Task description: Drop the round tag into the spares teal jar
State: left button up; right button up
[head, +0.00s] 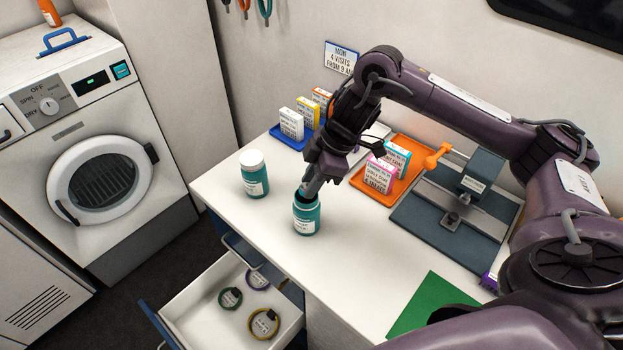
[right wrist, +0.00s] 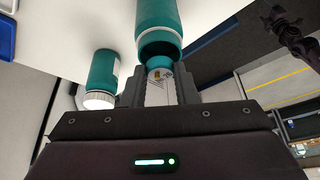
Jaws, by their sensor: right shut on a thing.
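An open teal jar (head: 306,217) stands upright near the counter's front edge. In the right wrist view its mouth and side (right wrist: 158,18) are just beyond my fingertips. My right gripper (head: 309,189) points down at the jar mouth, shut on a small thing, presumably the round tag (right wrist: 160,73). The fingers hide much of it, and I cannot tell whether it is inside the rim. A second teal jar (head: 256,182) with a white lid stands behind and to the left. Both labels are too small to read. A dark jointed shape, possibly my left gripper (right wrist: 288,22), shows in the right wrist view.
An open drawer (head: 196,316) with several ringed bands lies below the counter's front edge. An orange tray (head: 366,187) with boxes, a blue tray (head: 285,139) with boxes, and a dark clamp-like device (head: 435,235) stand behind and right. A green mat (head: 432,303) lies front right.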

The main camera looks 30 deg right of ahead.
jog(key=shift+p, duration=0.65)
dwell(1.0)
jog(key=o, duration=1)
jog(key=shift+r, duration=0.1)
notch_tip(320, 180, up, 6)
jog(key=p, duration=0.6)
dwell(0.6)
